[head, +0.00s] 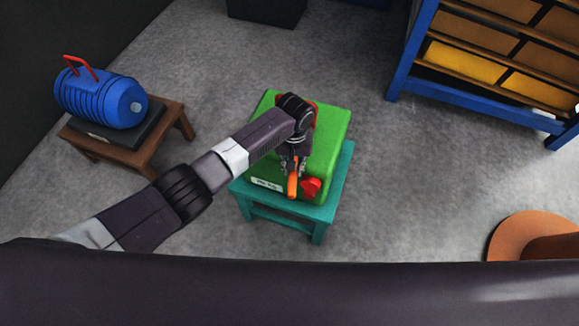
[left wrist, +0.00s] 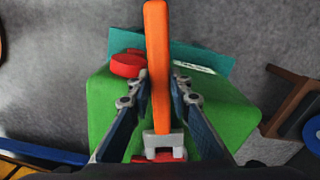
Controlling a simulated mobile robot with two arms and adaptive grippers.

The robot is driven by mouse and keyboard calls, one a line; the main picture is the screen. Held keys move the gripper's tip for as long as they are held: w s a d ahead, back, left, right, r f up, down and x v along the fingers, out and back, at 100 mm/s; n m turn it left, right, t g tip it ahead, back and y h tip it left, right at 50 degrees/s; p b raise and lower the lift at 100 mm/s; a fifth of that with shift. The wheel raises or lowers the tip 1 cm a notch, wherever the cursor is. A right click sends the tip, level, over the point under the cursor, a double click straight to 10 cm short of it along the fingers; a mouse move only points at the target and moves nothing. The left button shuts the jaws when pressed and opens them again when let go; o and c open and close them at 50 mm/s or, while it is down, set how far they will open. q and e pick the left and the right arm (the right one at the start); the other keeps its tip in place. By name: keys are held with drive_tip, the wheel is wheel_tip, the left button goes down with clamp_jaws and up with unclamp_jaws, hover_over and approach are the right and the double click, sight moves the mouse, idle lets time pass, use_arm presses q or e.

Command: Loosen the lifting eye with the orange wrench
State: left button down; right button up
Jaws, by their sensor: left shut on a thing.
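The orange wrench (left wrist: 158,65) is held between the fingers of my left gripper (left wrist: 160,92), which is shut on it; its orange handle also shows in the head view (head: 293,183). The wrench's grey jaw (left wrist: 162,143) is at or just above a red part (left wrist: 160,157), probably the lifting eye; I cannot tell whether it is seated around it. The gripper is over a green casting (head: 335,125). In the head view the eye is mostly hidden behind my wrist. A separate red knob (head: 311,187) is on the casting's front corner. My right gripper is not in view.
The casting stands on a teal stool (head: 316,222). A blue motor-like casting with a red handle (head: 100,99) sits on a brown table (head: 137,155) at the left. A blue shelf rack (head: 408,60) is at the upper right, a brown round object (head: 530,235) lower right. Floor between is clear.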

use_arm(q)
drive_tip(key=shift+d, duration=0.25)
drive_tip(key=shift+w+d+n, duration=0.1)
drive_tip(key=shift+d+n, duration=0.5)
drive_tip(key=shift+d, duration=0.25)
drive_tip(key=shift+d, duration=0.1)
drive_tip(key=shift+w+d+n+b, duration=0.1)
drive_tip(key=shift+d+n+b, duration=0.5)
drive_tip(key=shift+d, duration=0.25)
drive_tip(key=shift+d, duration=0.1)
drive_tip(key=shift+w+d+n+b, duration=0.3)
drive_tip(key=shift+d+n+b, duration=0.35)
drive_tip(key=shift+d, duration=0.2)
